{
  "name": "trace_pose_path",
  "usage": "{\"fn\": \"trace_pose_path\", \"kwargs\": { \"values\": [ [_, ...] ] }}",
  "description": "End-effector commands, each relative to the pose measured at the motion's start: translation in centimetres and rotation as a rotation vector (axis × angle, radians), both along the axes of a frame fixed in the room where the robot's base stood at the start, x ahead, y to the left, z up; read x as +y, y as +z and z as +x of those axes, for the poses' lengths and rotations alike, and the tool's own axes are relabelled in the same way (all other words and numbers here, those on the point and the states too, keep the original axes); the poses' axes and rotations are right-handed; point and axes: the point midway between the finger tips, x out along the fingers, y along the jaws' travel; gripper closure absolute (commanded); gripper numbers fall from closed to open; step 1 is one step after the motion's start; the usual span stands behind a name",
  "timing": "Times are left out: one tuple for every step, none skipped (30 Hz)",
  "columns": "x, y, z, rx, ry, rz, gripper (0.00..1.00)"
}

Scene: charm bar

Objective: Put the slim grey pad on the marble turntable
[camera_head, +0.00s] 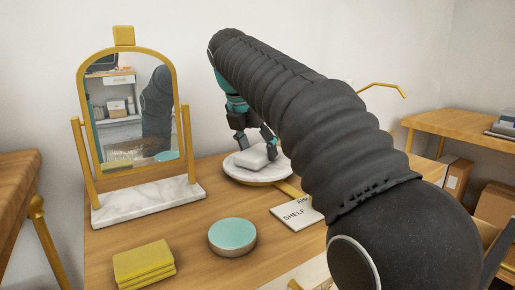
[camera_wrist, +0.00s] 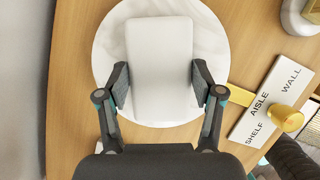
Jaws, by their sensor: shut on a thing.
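The slim pad (camera_head: 256,156) looks pale grey to white, a rounded rectangle. It also shows in the wrist view (camera_wrist: 161,55). My gripper (camera_head: 255,138) is shut on it, with one finger against each long side in the wrist view (camera_wrist: 160,82). The round white marble turntable (camera_head: 262,177) is directly under the pad, and its rim shows all around the pad's far end in the wrist view (camera_wrist: 213,42). The pad looks slightly tilted in the head view. I cannot tell whether it touches the turntable or hangs just above it.
A gold-framed mirror (camera_head: 130,110) on a marble base (camera_head: 150,200) stands left. A teal-topped round tin (camera_head: 232,236) and a yellow stack (camera_head: 144,264) are in front. A lettered card (camera_wrist: 268,105) with a brass knob (camera_wrist: 287,118) lies beside the turntable.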

Motion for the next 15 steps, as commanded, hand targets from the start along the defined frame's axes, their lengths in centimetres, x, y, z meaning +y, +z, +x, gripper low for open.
{"fn": "trace_pose_path", "kwargs": {
  "values": [
    [-0.01,-0.17,-0.02,0.001,0.0,-0.001,0.73],
    [-0.01,-0.24,-0.02,0.001,0.0,-0.001,0.73],
    [-0.01,-0.17,-0.01,0.0,0.0,0.0,0.23],
    [0.0,-0.17,-0.01,0.0,0.0,0.0,0.16],
    [0.0,-0.17,-0.01,0.0,0.0,0.0,0.08],
    [0.0,-0.17,-0.01,0.0,0.0,0.0,0.08],
    [0.0,-0.17,-0.01,0.0,0.0,0.0,0.08],
    [0.0,-0.17,-0.01,0.0,0.0,0.0,0.08],
    [0.0,-0.17,-0.01,0.0,0.0,0.0,0.08],
    [0.0,-0.17,-0.01,0.0,0.0,0.0,0.08],
    [0.0,-0.17,-0.01,0.0,0.0,0.0,0.08],
    [0.0,-0.17,-0.01,0.0,0.0,0.0,0.08],
    [0.0,-0.16,0.0,0.0,0.0,0.0,0.08],
    [0.0,-0.15,0.0,0.0,0.0,0.0,0.08],
    [0.0,-0.09,0.01,0.0,0.0,0.0,0.08]
  ]
}}
